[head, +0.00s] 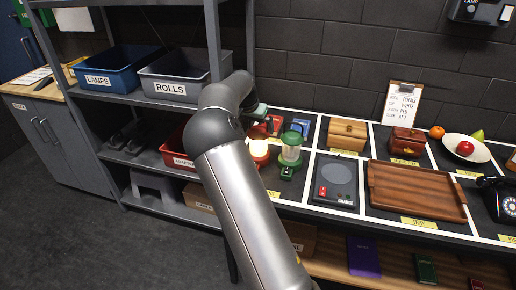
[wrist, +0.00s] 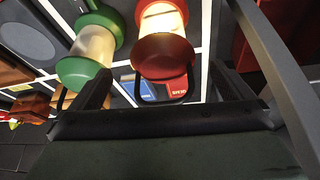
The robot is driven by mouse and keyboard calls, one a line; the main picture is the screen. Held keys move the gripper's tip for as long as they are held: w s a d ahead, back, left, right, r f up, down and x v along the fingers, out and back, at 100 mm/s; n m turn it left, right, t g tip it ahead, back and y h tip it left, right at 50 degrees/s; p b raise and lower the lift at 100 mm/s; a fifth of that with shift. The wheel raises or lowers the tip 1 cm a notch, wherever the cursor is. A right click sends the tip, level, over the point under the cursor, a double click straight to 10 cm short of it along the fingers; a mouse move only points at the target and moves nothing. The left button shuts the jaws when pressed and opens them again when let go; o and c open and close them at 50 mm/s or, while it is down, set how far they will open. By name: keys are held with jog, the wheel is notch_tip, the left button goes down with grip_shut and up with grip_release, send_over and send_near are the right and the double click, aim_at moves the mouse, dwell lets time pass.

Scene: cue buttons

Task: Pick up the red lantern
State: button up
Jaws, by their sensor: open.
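The red lantern (head: 259,153), with a glowing pale body, stands on the counter just right of my arm, which partly hides it. In the wrist view the red lantern (wrist: 164,57) shows its red cap, lit glass and dark wire handle. My gripper (wrist: 160,84) is open, with one finger to each side of the lantern's cap and handle in the picture. I see no contact. A green lantern (head: 290,148) stands just right of the red one and also shows at the left in the wrist view (wrist: 92,42).
A black scale-like device (head: 336,181), a wooden tray (head: 416,192) and wooden boxes (head: 347,134) stand to the right. Behind the lanterns lie red and blue items. A shelf with a LAMPS bin (head: 112,80) and a ROLLS bin (head: 172,88) is at left.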

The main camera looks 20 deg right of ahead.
aim_at(256, 131)
jog(key=shift+p+x, duration=0.8)
jog(key=shift+x, duration=2.05)
jog(key=shift+w+a, duration=0.1)
jog(key=c, duration=1.5)
jog(key=shift+r, duration=0.1)
jog(key=c, duration=0.3)
